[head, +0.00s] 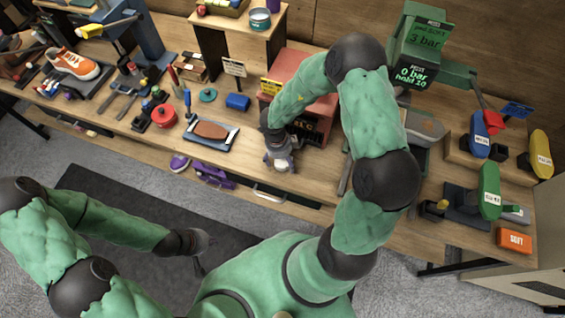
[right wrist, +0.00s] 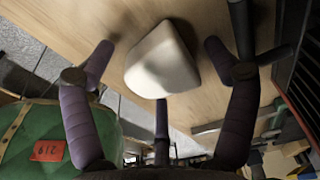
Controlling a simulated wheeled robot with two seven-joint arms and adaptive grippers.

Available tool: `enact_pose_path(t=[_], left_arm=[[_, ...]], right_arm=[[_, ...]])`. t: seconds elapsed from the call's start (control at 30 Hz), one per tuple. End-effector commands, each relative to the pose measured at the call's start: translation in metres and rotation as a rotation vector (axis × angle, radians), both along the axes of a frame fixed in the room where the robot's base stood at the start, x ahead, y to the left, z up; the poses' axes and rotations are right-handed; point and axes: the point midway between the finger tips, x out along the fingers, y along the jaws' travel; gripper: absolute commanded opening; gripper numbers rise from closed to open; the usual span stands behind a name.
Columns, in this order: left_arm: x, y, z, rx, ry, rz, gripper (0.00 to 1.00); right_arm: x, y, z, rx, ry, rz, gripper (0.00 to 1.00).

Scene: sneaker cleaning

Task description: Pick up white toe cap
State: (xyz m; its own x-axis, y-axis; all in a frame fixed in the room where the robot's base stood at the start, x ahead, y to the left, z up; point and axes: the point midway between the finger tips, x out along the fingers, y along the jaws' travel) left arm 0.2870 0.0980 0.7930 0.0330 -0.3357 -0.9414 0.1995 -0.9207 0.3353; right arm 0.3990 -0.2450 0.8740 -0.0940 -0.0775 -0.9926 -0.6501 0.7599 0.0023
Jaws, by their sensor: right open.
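The white toe cap (right wrist: 162,62) sits on the wooden bench top in the right wrist view, a smooth rounded block. My right gripper (right wrist: 160,72) is open around it, with purple fingers to its left, right and below; visible gaps separate the side fingers from it. In the head view my right gripper (head: 280,163) is low at the bench's front edge, and a pale patch there seems to be the toe cap, mostly hidden by the gripper. My left gripper (head: 196,243) hangs away from the bench over the dark floor mat; its fingers are too small to judge.
A red heated box (head: 300,80) stands behind my right gripper. A tray with a brown sole (head: 210,131) lies to its left. An orange sneaker (head: 75,64) is at the far left. Colored bottles and a press (head: 415,45) fill the right.

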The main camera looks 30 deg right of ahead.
Motion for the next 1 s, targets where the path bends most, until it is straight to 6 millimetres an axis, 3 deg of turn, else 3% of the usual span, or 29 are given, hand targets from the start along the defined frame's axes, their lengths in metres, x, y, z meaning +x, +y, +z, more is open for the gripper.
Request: enact_pose_path(t=[0.23,0.4,0.5,1.0], left_arm=[[0.0000,0.0000,-0.0002,0.000,0.000,0.000,0.00],[0.0001,0.0000,-0.0002,0.000,0.000,0.000,0.00],[0.0001,0.0000,-0.0002,0.000,0.000,0.000,0.00],[-0.0001,0.0000,0.0040,0.000,0.000,0.000,0.00]], right_arm=[[0.0005,-0.0005,-0.0014,-0.001,-0.002,-0.001,0.86],[0.0003,-0.0005,-0.0014,0.000,-0.001,-0.001,0.38],[0.0002,-0.0005,-0.0015,0.000,-0.001,-0.001,0.15],[0.0003,-0.0005,0.0065,0.000,-0.001,-0.001,0.15]])
